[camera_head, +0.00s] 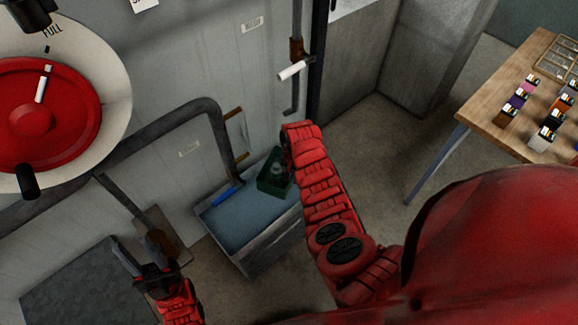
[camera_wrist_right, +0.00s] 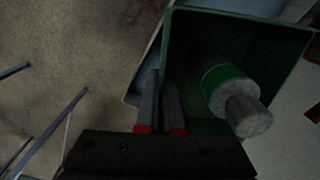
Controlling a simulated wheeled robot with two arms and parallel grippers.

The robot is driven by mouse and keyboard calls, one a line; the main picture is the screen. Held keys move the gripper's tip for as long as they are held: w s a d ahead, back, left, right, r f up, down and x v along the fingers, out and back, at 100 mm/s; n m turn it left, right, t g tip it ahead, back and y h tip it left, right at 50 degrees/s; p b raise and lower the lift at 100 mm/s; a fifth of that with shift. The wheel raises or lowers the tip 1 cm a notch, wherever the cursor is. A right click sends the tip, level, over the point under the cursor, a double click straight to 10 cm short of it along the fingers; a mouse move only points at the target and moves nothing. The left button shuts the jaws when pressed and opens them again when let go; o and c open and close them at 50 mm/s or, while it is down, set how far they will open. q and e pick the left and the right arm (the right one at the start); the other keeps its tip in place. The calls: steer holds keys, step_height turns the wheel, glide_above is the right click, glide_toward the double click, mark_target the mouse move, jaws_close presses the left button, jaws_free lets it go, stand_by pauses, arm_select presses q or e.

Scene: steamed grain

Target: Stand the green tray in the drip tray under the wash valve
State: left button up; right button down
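The green tray (camera_head: 267,187) is at the back right corner of the grey drip tray (camera_head: 238,262). I cannot tell whether it rests on the bottom or is held above it. A grey cylinder with a green band (camera_wrist_right: 222,84) is inside the green tray (camera_wrist_right: 285,32). My right gripper (camera_wrist_right: 160,100) is closed on the wall of the green tray, one finger on each side. The wash valve (camera_head: 296,48), with a white lever, is on the wall pipe above. My left gripper (camera_head: 128,262) is at lower left, away from the trays; its opening is unclear.
A blue-handled thing (camera_head: 226,194) lies at the drip tray's back edge. A bent dark pipe (camera_head: 190,110) comes down beside it. A red wheel (camera_head: 40,115) on a white disc is at upper left. A wooden table (camera_head: 490,110) with several small boxes stands at right.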

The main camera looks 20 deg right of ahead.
steer(key=shift+w+d+f+m, duration=0.2)
steer(key=shift+w+f+m, duration=0.15)
steer(key=shift+f, duration=0.1)
steer(key=shift+w+d+f+m, duration=0.15)
steer(key=shift+w+f+m, duration=0.1)
steer(key=shift+f+m, duration=0.15)
steer(key=shift+w+f+m+b, duration=0.25)
steer(key=shift+f+m+b, duration=0.1)
steer(key=shift+f+m, duration=0.15)
steer(key=shift+w+f+m, duration=0.1)
steer(key=shift+f+m, duration=0.25)
steer(key=shift+f, duration=0.35)
steer(key=shift+a+f, duration=0.15)
steer(key=shift+f, duration=0.1)
steer(key=shift+m+b, duration=0.3)
steer(key=shift+a+f, duration=0.1)
steer(key=shift+a, duration=0.15)
steer(key=shift+f, duration=0.3)
